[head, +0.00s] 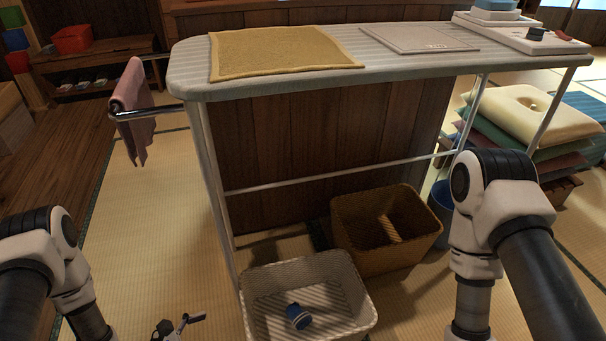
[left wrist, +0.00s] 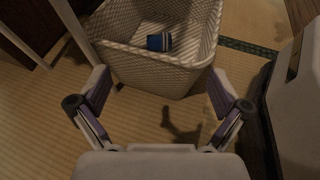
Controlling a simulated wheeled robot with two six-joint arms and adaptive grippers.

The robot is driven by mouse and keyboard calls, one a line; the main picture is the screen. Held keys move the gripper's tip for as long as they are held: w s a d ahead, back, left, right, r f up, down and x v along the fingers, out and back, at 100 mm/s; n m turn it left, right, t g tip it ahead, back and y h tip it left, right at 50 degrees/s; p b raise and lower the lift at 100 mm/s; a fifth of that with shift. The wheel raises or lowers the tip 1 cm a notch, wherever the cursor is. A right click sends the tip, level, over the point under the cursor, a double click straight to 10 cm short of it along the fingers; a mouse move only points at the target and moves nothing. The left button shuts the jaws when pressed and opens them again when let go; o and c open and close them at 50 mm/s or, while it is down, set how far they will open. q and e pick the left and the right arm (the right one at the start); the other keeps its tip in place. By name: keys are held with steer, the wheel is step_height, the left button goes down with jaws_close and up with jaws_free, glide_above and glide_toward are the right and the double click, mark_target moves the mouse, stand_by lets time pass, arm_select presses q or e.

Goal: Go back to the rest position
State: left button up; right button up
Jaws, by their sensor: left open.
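My left gripper (head: 180,325) is at the bottom edge of the head view, to the left of the white basket. In the left wrist view its fingers (left wrist: 160,90) are spread wide with nothing between them, in front of the basket's near wall. My right arm comes in at the right of the head view and runs down out of the picture; its gripper is not seen. The white woven basket (head: 357,318) stands on the floor and holds a small blue item with a pale stripe (head: 299,316), which also shows in the left wrist view (left wrist: 159,42).
A brown basket (head: 427,239) stands behind the white one, beside a blue bin (head: 441,200). A long ironing-style table (head: 200,88) carries a yellow cloth (head: 280,52) and a flat pale panel (head: 420,38). A pink towel (head: 131,110) hangs at its left end. Tatami at left is clear.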

arm_select(q)
steer(key=s+d+r+m+g+h, duration=0.2)
steer(key=s+d+r+m+g, duration=0.3)
steer(key=s+d+m+g, duration=0.6)
steer(key=s+a+m+g+y, duration=0.1)
steer(key=s+a+g+y, duration=0.15)
steer(key=s, duration=0.35)
steer(key=s+a+m+g+y, duration=0.2)
steer(key=s+g+y, duration=0.1)
steer(key=s, duration=0.3)
steer(key=s+a+f+m+y+p, duration=0.1)
steer(key=s+a+f+m+y, duration=0.15)
steer(key=a+m+y, duration=0.55)
steer(key=w+a+r+m+t+p, duration=0.1)
steer(key=w+a+m+t+p, duration=0.15)
steer(key=w+t, duration=0.7)
step_height(320, 180, up, 35)
steer(key=g+p, duration=0.1)
steer(key=p, duration=3.4)
steer(key=shift+w+d+f, duration=0.2)
steer(key=shift+w+d, duration=0.15)
steer(key=shift+d, duration=0.05)
